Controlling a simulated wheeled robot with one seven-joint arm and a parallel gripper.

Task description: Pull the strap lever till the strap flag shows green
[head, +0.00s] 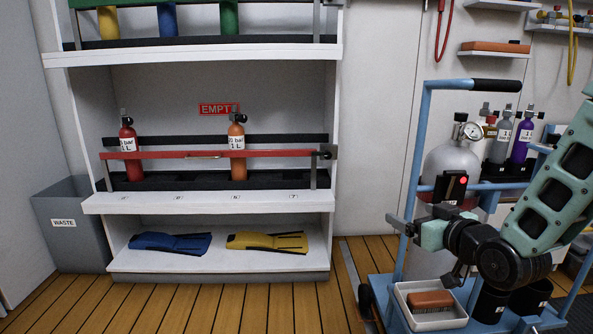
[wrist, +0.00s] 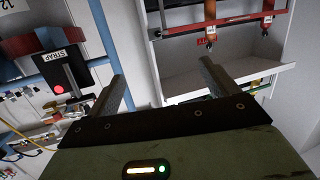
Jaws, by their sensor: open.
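The black strap box (head: 452,188) is on the blue cart in front of the grey cylinder, with its flag (head: 463,181) showing red. In the wrist view the box (wrist: 72,75), labelled STRAP, is at the left, and its round flag (wrist: 59,88) is red. My gripper (head: 400,226) is open and empty, in front of and a little below the box in the head view. In the wrist view its fingers (wrist: 162,80) are spread apart, to the right of the box and not touching it.
The blue cart frame (head: 425,130) stands around the grey cylinder (head: 450,160). A tray with a brush (head: 432,300) sits low on the cart. A white shelf (head: 210,203) with red and orange bottles stands to the left. Wooden floor lies open between them.

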